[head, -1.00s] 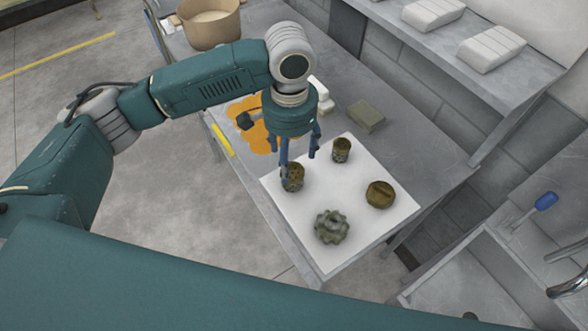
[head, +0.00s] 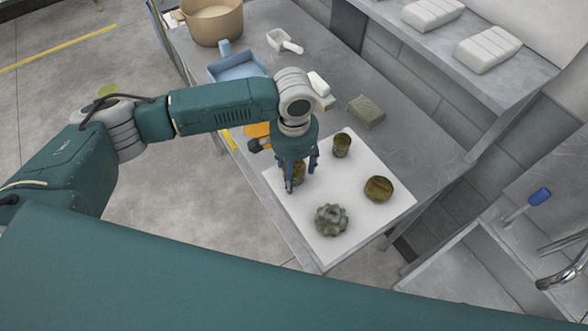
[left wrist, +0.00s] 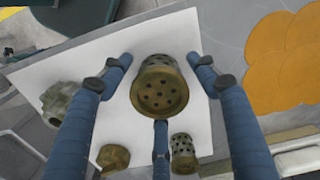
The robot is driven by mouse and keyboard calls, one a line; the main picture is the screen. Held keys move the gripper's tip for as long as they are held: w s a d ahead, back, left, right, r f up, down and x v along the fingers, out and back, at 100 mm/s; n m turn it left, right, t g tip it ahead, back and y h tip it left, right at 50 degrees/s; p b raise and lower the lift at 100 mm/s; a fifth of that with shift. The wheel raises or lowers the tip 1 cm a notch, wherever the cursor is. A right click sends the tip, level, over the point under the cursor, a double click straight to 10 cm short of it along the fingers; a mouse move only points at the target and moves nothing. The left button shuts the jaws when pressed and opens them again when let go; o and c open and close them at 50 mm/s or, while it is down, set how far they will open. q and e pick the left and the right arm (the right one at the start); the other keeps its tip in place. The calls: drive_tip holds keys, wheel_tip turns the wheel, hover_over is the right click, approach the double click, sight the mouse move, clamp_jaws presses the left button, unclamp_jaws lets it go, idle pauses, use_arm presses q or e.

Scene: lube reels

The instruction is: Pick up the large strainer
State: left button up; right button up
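The large strainer (head: 299,172), a dirty brass cup with holes, stands on the white sheet (head: 358,222), partly hidden by my fingers in the head view. In the left wrist view the large strainer (left wrist: 160,92) shows its perforated end. My left gripper (head: 302,178) is at it from above; in the left wrist view the gripper (left wrist: 160,82) has three blue fingers spread around it, with visible gaps at the sides. A smaller strainer (head: 341,146) stands farther back on the sheet; it also shows in the left wrist view (left wrist: 183,153). My right gripper is out of view.
A toothed gear (head: 331,219) and a brown round part (head: 379,188) share the sheet. Behind are a green block (head: 366,111), a blue tray (head: 238,68), a white scoop (head: 283,41) and a tan pot (head: 211,22). An orange cloth (head: 257,131) lies left.

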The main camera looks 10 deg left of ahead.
use_arm(q)
drive_tip(key=c, duration=1)
drive_tip(key=shift+c, duration=0.2)
drive_tip(key=shift+r, duration=0.15)
